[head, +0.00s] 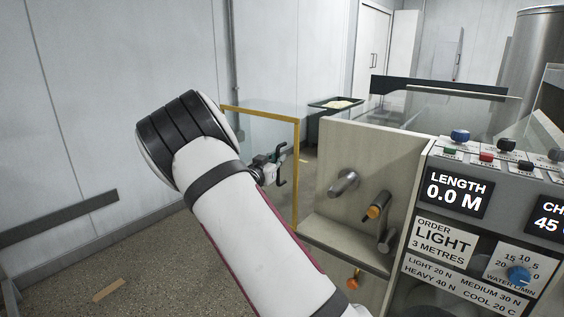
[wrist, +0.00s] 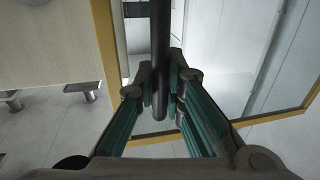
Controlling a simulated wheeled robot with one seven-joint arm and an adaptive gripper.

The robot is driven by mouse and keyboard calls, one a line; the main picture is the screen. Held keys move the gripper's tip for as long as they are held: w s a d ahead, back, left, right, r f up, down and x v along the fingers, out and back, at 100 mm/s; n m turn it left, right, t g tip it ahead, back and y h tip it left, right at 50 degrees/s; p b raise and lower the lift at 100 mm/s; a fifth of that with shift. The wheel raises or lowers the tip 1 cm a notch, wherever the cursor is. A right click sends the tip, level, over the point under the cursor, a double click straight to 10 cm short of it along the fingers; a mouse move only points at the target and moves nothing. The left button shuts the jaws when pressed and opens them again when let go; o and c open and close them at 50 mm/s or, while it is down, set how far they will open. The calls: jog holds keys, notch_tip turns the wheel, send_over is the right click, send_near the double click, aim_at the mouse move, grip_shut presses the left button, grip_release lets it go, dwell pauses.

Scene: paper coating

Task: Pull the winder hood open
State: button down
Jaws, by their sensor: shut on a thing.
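The winder hood is a clear panel in a yellow frame (head: 297,150), standing to the left of the machine's pale side panel in the head view. Its yellow frame also shows in the wrist view (wrist: 104,30). A dark bar handle (wrist: 160,40) runs down the middle of the wrist view. My gripper (wrist: 163,98) is shut on this handle, with a finger on each side of it. In the head view my gripper (head: 274,167) is small, at the hood's handle, and partly hidden behind my white and black arm.
The pale side panel (head: 340,150) carries a grey roller stub (head: 343,184) and orange-tipped knobs (head: 377,206). The control console (head: 456,195) stands at the right. A black tray (head: 337,104) is behind. The floor at left is clear but for a small brown strip (head: 109,290).

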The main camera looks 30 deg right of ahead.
jog(key=shift+w+a, duration=0.2)
jog(key=shift+w, duration=0.15)
jog(key=c, duration=1.6)
grip_release()
jog(key=shift+c, duration=0.2)
jog(key=shift+s, duration=0.15)
jog(key=v, duration=1.2)
